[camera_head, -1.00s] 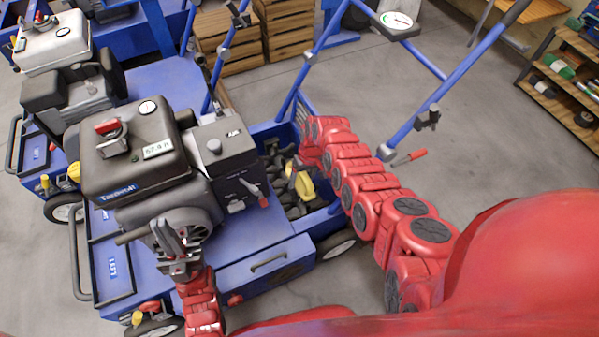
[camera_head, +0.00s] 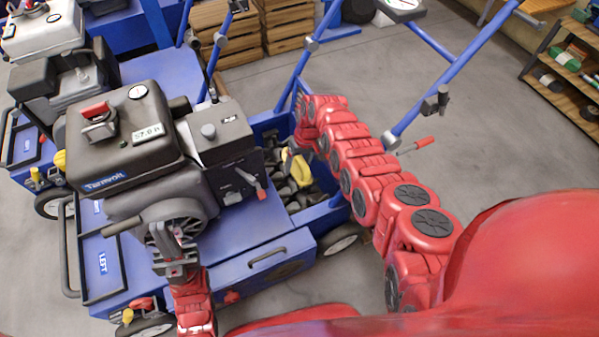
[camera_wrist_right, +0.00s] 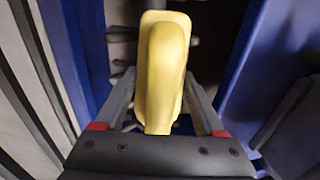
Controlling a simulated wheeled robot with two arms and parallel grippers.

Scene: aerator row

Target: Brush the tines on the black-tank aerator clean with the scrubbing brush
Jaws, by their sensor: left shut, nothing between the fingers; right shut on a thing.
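The black-tank aerator (camera_head: 135,150) stands at left centre in the head view. Its dark tines (camera_head: 293,201) show inside the blue frame behind the engine, partly hidden by my right arm. My right gripper (camera_head: 293,160) reaches down there and is shut on the yellow scrubbing brush (camera_head: 301,174). In the right wrist view the brush (camera_wrist_right: 163,70) lies between the fingers, above dark tines (camera_wrist_right: 122,75). Whether its bristles touch the tines is hidden. My left gripper (camera_head: 173,248) is shut and empty, in front of the engine's round cover.
A second aerator with a white tank (camera_head: 45,37) stands at the far left. Blue handle bars (camera_head: 437,97) rise behind my right arm. Wooden crates (camera_head: 287,25) stand at the back, a shelf (camera_head: 565,75) at the right. The floor (camera_head: 490,130) between is clear.

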